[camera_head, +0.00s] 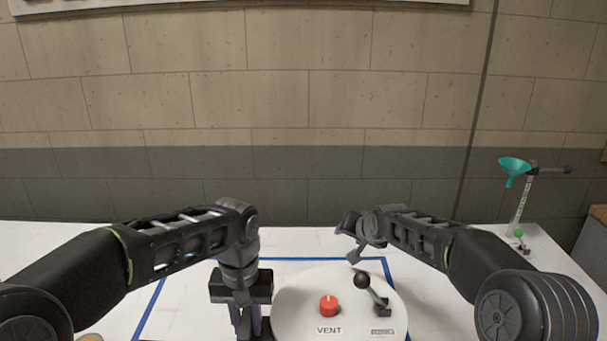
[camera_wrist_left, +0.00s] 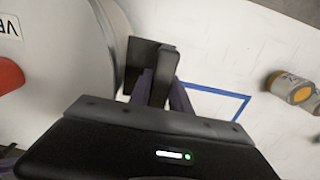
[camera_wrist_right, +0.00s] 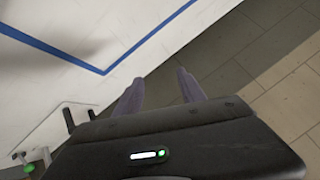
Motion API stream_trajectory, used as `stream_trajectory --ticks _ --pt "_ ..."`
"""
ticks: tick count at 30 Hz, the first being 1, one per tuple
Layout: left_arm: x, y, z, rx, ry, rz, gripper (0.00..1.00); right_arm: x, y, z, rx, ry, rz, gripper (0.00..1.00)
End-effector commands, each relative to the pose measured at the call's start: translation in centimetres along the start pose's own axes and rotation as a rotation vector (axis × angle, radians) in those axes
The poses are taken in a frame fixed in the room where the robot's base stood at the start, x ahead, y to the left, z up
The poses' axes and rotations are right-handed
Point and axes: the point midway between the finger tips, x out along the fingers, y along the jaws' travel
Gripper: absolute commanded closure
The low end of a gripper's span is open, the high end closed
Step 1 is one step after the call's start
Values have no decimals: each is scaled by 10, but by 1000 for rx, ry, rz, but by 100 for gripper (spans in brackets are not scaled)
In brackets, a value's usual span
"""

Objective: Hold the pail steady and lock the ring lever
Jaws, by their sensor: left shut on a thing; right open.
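The pail (camera_head: 296,300) shows from above as a round white lid marked VENT, with a red cap (camera_head: 328,306). The ring lever (camera_head: 373,293), a dark arm with a black ball, stands raised and tilted at the lid's right side. My left gripper (camera_head: 248,325) points down at the pail's left side. In the left wrist view, its fingers (camera_wrist_left: 162,92) are shut on a black handle (camera_wrist_left: 157,62) beside the pail wall. My right gripper (camera_wrist_right: 160,90) is open and empty in the right wrist view. In the head view it hangs behind the lid, apart from the lever.
A blue outline (camera_head: 150,308) on the white table surrounds the pail. A stand with a teal funnel (camera_head: 514,168) and green knob is at the back right. A grey and yellow canister (camera_wrist_left: 288,86) lies in the left wrist view. A wall closes the back.

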Motion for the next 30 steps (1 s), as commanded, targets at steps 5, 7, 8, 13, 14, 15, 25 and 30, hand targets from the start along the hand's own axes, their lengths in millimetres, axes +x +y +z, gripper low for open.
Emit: stream_trajectory --ticks 5,7,8,13,14,15,25,30 --pt "0 0 0 0 1 0 100 0 -71 41 195 -194 -173 53" --pt "0 0 0 0 1 0 100 -11 -98 50 275 -272 -245 53" --pt "0 0 0 0 1 0 100 -17 -108 53 311 -308 -274 53" --pt "0 0 0 -1 1 0 100 -70 -141 61 545 -535 -403 53" --pt "0 0 0 -1 1 0 100 -82 -143 62 589 -580 -416 53" --pt "0 0 0 -1 1 0 100 -99 -144 63 649 -642 -428 53" --pt "0 0 0 -1 1 0 100 -262 -97 62 1042 -1106 -342 53" --pt "0 0 0 0 1 0 100 -289 -22 62 1309 -1231 -153 53"
